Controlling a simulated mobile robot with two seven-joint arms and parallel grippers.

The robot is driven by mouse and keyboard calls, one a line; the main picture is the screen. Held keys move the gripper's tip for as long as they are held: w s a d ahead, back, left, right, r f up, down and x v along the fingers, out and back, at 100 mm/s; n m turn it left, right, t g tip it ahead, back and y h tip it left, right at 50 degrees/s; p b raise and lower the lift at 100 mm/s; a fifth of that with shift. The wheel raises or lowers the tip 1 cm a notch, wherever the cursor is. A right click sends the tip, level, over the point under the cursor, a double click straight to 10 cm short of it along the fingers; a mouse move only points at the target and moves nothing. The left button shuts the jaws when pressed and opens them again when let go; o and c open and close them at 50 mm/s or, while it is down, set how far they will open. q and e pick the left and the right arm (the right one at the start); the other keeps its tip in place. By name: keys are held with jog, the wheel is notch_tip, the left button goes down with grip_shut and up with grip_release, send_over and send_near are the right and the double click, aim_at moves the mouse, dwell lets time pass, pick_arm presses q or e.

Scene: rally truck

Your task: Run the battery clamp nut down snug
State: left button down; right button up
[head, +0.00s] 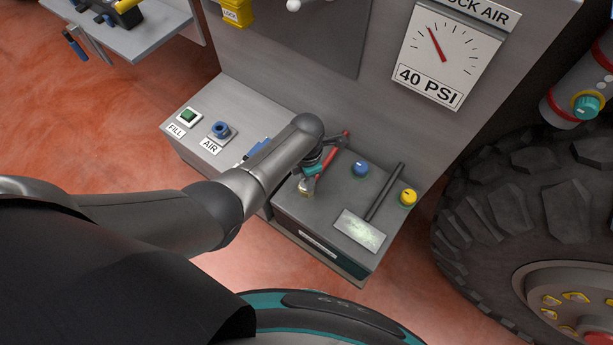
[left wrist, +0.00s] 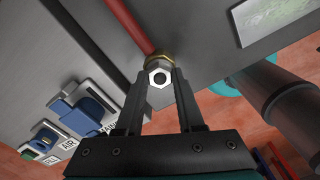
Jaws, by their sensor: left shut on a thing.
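The battery (head: 330,215) is a grey box on the truck's ledge, with a red clamp bar (head: 337,150) running across its top. The bar also shows in the left wrist view (left wrist: 128,25). At the bar's near end is the clamp nut, a pale hex nut with a dark hole and a brass part behind it, seen in the left wrist view (left wrist: 158,76). My left gripper (head: 307,184) is over that end, its fingers shut on the nut from both sides. The arm and gripper partly hide the nut in the head view. My right gripper is not in view.
A blue cap (head: 360,169), a yellow cap (head: 408,197) and a black bar (head: 385,191) are on the battery top. A green FILL button (head: 187,115) and blue AIR fitting (head: 220,130) sit to the left. A big tyre (head: 490,200) stands at the right.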

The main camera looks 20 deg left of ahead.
pick_arm(q)
jog(key=m+p, duration=0.1)
jog(key=m, duration=0.3)
jog(key=m+p, duration=0.1)
jog(key=m, duration=0.4)
jog(key=m+p, duration=0.1)
jog(key=m, duration=1.1)
jog(key=shift+w, duration=0.1)
jog(key=m, duration=0.5)
jog(key=shift+m, duration=0.4)
jog(key=m, duration=0.4)
jog(key=shift+w+r+p, duration=0.1)
jog(key=shift+p, duration=0.2)
jog(key=m, duration=0.5)
jog(key=shift+m, duration=0.4)
jog(key=shift+w+m, duration=0.1)
jog(key=shift+m, duration=2.3)
